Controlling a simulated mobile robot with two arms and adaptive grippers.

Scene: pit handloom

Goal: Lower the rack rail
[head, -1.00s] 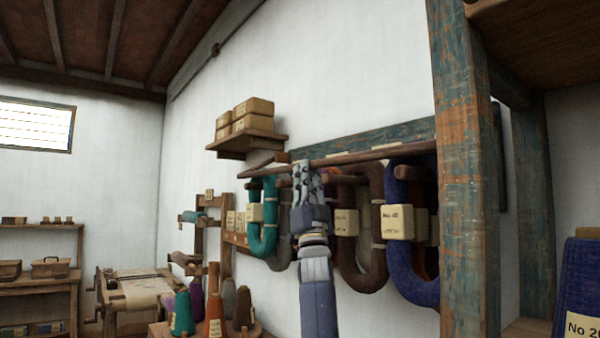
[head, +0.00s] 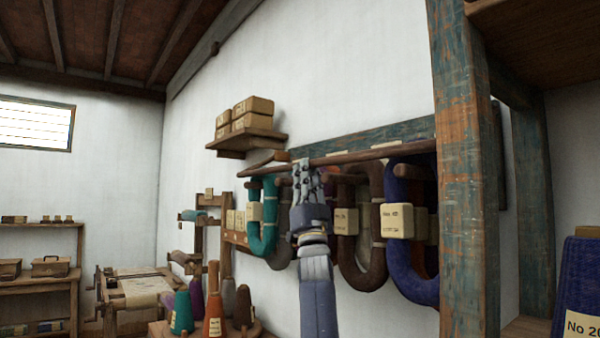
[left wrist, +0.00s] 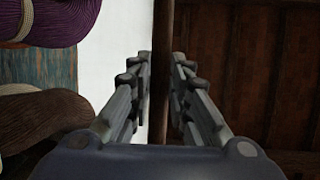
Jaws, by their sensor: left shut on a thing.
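The rack rail (head: 350,156) is a long dark wooden bar running across the front of the yarn rack on the white wall. My left gripper (head: 305,166) reaches up to it from below and is shut on it. In the left wrist view the rail (left wrist: 163,60) passes upright between the two fingers of the left gripper (left wrist: 162,75). Thick yarn hanks hang under the rail: teal (head: 263,215), brown (head: 362,240) and blue (head: 412,245). Each shows a pale label. My right gripper is not in view.
A blue-and-orange worn post (head: 460,180) stands close on the right. A small shelf (head: 245,142) with boxes is on the wall left of the rail. Yarn cones (head: 213,312) stand on a low table below. A wooden winding frame (head: 135,292) is farther left.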

